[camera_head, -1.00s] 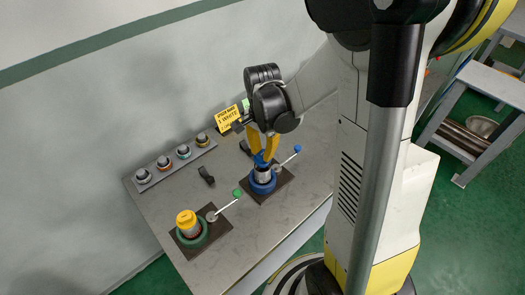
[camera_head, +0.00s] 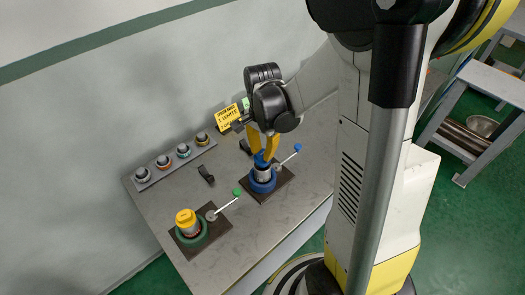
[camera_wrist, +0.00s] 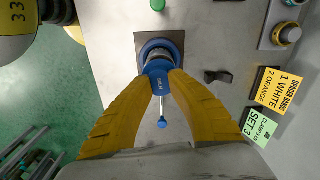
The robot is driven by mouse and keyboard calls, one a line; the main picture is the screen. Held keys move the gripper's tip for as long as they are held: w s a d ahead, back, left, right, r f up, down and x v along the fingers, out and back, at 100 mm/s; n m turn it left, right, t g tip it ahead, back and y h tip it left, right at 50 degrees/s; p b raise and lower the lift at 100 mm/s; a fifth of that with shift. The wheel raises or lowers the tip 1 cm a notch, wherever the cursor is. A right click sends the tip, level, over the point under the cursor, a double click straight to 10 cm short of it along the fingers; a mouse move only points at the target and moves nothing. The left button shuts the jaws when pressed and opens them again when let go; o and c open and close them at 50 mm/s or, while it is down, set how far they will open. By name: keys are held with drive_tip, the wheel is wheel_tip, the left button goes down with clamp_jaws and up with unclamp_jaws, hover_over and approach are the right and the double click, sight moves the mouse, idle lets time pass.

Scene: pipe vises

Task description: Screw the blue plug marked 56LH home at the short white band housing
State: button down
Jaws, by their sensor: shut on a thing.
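The blue plug (camera_head: 260,158) sits at the top of a grey housing (camera_head: 264,172) in the blue-ringed vise (camera_head: 262,187). In the wrist view the plug (camera_wrist: 158,67) shows small, unreadable marking and covers most of the housing. My gripper (camera_head: 264,147) comes from above, its two yellow fingers shut on the plug; the fingertips (camera_wrist: 160,76) press either side of it. Whether a gap remains between plug and housing, I cannot tell. The colour of the housing's band is not clear.
A green-ringed vise (camera_head: 205,240) holds a housing with a yellow plug (camera_head: 186,217). The blue-knobbed lever (camera_head: 297,148) and green-knobbed lever (camera_head: 237,192) stick out beside the vises. A rack of several ringed parts (camera_head: 164,162), a black clamp-like piece (camera_head: 206,174) and a yellow sign (camera_wrist: 280,90) stand behind.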

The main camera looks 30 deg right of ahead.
sight(262, 153)
drive_tip(key=shift+f+b, duration=1.25)
drive_tip(key=shift+f, duration=0.1)
idle(0.7)
drive_tip(key=c, duration=1.3)
unclamp_jaws()
drive_tip(key=shift+r, duration=0.1)
wheel_tip(262, 153, up, 12)
drive_tip(key=s+a+r+n+t, duration=0.1)
drive_tip(key=s+a+n+t, duration=0.1)
drive_tip(key=s+a+n, duration=0.1)
drive_tip(key=s+a+r+n+t, duration=0.1)
drive_tip(key=s+a+n+t, duration=0.1)
drive_tip(key=n, duration=0.4)
drive_tip(key=s+a+r+n+t, duration=0.1)
drive_tip(key=s+a+n+t, duration=0.2)
drive_tip(key=s+a+n, duration=0.1)
drive_tip(key=shift+n+b, duration=0.3)
drive_tip(key=shift+n, duration=0.2)
